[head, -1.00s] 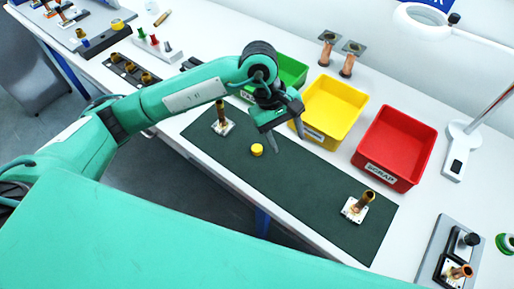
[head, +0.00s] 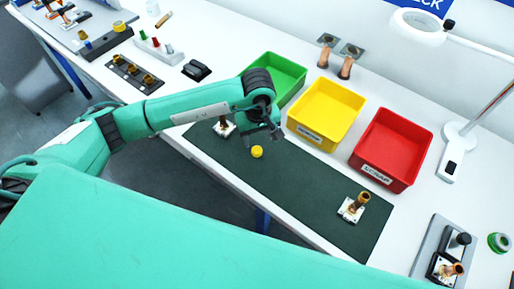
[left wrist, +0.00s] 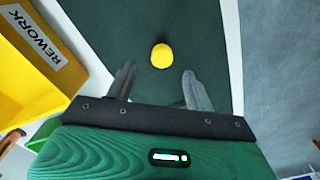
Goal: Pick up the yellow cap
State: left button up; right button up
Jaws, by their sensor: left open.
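The yellow cap (head: 257,152) is a small round piece lying on the dark green mat (head: 290,190). My left gripper (head: 262,137) is over the mat, just beside the cap in the head view. In the left wrist view the cap (left wrist: 161,56) lies beyond the fingertips, roughly centred between the two fingers. The left gripper (left wrist: 158,72) is open and empty there. Its fingers do not touch the cap. My right gripper is not in view.
Green (head: 283,66), yellow (head: 345,91) and red (head: 420,134) bins stand behind the mat. A brass post on a white plate (head: 352,209) stands on the mat at right, another (head: 224,129) close left of my gripper. The mat's middle is clear.

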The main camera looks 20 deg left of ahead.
aim_at(257, 149)
pick_arm(q)
jog(key=shift+f+p, duration=0.25)
jog(key=shift+p, duration=0.05)
notch_tip(257, 149, down, 4)
jog(key=shift+s+a+p, duration=0.1)
jog(key=shift+a+p, duration=0.05)
jog(key=shift+p, duration=1)
jog(key=shift+f, duration=0.3)
jog(key=c, duration=1)
